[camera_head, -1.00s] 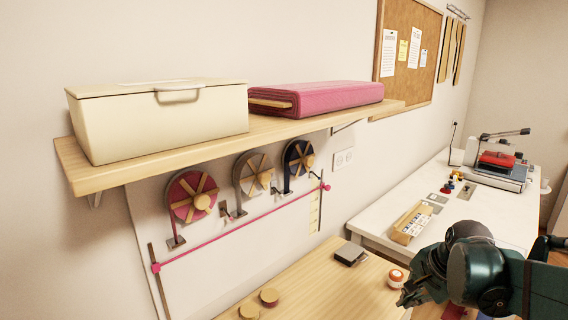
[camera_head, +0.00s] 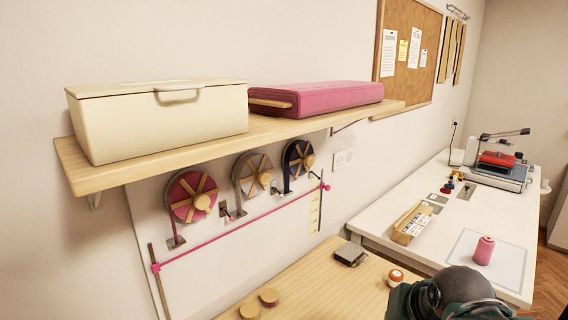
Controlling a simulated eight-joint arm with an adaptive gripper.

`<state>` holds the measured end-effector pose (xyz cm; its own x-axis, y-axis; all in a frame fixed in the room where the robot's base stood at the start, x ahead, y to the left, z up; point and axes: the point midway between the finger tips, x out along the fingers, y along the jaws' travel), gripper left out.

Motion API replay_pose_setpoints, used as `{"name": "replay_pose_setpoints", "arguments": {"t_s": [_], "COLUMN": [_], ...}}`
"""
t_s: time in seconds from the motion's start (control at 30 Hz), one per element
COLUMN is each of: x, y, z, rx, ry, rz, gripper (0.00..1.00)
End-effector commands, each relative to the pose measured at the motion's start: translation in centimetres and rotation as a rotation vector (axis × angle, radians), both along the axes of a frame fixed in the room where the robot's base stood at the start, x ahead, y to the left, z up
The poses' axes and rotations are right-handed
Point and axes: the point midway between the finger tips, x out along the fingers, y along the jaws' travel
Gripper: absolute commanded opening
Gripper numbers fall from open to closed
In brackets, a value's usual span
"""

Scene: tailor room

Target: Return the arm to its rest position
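My arm (camera_head: 462,293) shows as a dark teal rounded link at the bottom right edge, low in front of the wooden table and the white table. My gripper's fingers are not visible; they are hidden or below the frame. I cannot see whether it holds anything.
A shelf (camera_head: 75,168) holds a cream box (camera_head: 170,125) and a pink fabric bolt (camera_head: 315,97). The wooden table (camera_head: 330,295) bears a dark block (camera_head: 350,253) and an orange-white jar (camera_head: 395,277). A pink spool (camera_head: 484,251) stands on the white table (camera_head: 485,208).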

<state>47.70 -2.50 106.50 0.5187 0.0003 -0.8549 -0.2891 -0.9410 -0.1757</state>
Motion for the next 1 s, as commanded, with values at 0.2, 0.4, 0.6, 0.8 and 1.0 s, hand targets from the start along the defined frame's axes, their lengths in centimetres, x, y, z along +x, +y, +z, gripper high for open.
{"name": "replay_pose_setpoints", "arguments": {"t_s": [0.2, 0.4, 0.6, 0.8, 1.0], "x": [-2.3, -3.5, -3.9, -3.9, -3.9], "y": [1.5, 2.3, 2.5, 2.5, 2.5], "z": [0.1, 0.1, 0.1, 0.1, 0.1], "rx": [-0.100, -0.166, -0.191, -0.191, -0.191], "ry": [-0.039, -0.065, -0.075, -0.075, -0.075], "rz": [0.156, 0.253, 0.288, 0.290, 0.289], "gripper": [0.00, 0.00, 0.00, 0.00, 0.00]}}
